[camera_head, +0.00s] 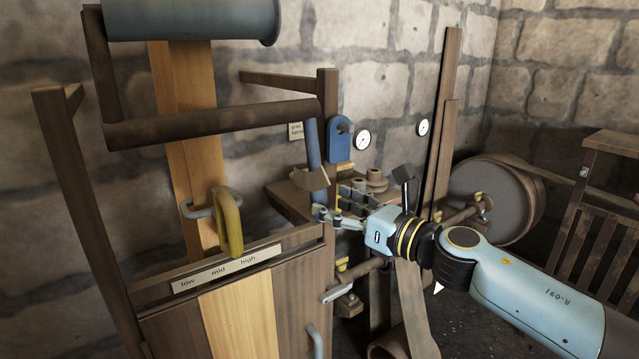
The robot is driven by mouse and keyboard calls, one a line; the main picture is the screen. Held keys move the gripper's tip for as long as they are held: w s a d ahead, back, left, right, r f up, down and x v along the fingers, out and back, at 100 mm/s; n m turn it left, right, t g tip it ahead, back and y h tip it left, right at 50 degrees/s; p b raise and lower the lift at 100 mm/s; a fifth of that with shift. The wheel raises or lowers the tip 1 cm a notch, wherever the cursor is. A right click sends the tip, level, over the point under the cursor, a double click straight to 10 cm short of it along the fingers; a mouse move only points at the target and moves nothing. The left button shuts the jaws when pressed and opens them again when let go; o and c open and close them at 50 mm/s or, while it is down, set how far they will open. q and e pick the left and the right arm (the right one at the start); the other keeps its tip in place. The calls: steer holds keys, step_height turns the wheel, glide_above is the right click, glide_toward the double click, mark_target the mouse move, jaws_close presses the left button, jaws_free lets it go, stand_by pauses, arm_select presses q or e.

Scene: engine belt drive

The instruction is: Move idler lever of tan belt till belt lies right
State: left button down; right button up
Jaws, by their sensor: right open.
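The tan belt (185,110) hangs from the blue-grey drum (190,20) at the upper left. It passes behind the label strip, and a tan band (241,315) shows again on the front below. A yellow handle (229,222) with a grey bar beside it stands in front of the belt. The label strip (227,268) reads low, mid, high; the handle's lower end is above the mid-to-high stretch. My right gripper (335,207) is open and empty, well to the right of the handle, close to a blue bar (311,160). My left gripper is out of view.
A dark brown beam frame (210,122) crosses above the handle. A bench (290,195) with small round parts stands behind my right gripper. Gauges (362,139) hang on the stone wall. A large drum (495,195) and a wooden slatted stand (595,225) are at the right.

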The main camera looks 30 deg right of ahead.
mark_target(326, 202)
steer(key=shift+p+x, duration=0.3)
steer(key=shift+x, duration=1.9)
steer(key=shift+f, duration=0.1)
jaws_close()
